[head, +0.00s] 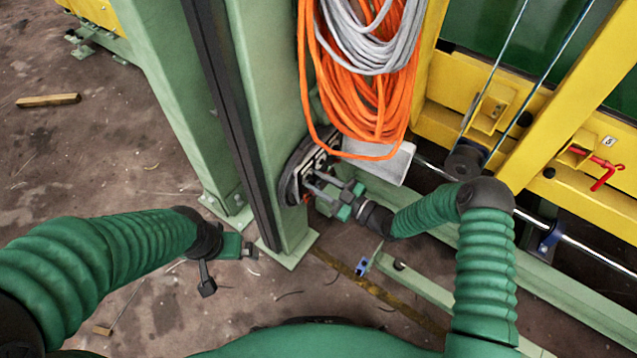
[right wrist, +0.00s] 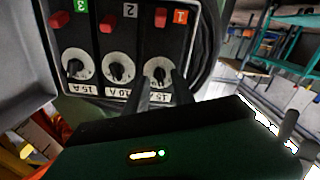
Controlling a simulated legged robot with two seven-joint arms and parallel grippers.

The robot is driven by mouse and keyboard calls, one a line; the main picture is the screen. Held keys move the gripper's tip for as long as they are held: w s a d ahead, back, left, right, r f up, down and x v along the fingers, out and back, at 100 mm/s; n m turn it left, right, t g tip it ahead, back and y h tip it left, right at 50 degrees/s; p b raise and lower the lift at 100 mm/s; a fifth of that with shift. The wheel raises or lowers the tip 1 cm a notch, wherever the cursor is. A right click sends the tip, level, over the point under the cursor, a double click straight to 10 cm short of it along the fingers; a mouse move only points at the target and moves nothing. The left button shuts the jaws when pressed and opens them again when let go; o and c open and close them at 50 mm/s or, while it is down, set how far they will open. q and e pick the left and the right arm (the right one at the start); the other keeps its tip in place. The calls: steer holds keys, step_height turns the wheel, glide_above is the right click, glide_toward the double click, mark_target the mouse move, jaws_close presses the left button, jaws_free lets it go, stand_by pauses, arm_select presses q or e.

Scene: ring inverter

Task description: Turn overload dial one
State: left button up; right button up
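Overload dial one (right wrist: 160,72) is a round white dial with a dark knob, under the orange label "1" in the right wrist view, where the panel shows upside down. My right gripper (right wrist: 162,78) is at this dial, its two dark fingers apart with the knob between their tips. Whether they touch the knob is unclear. In the head view the right gripper (head: 312,187) reaches the dark panel (head: 291,178) on the green post, and the dials are too small to read. My left gripper (head: 236,248) hangs low at left, away from the panel, its fingers unclear.
Dial two (right wrist: 117,68) and dial three (right wrist: 77,66) sit beside dial one, with red switches near them. Orange cable (head: 345,100) and grey cable (head: 372,40) hang above my right gripper. A yellow frame (head: 560,110) stands at right. The floor at left is mostly clear.

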jaws_close()
steer(key=shift+m, duration=0.3)
steer(key=m, duration=0.3)
steer(key=shift+d, duration=0.1)
steer(key=shift+w+m+p, duration=0.15)
steer(key=shift+m+p, duration=0.2)
steer(key=shift+m, duration=1.75)
steer(key=shift+d, duration=0.1)
jaws_free()
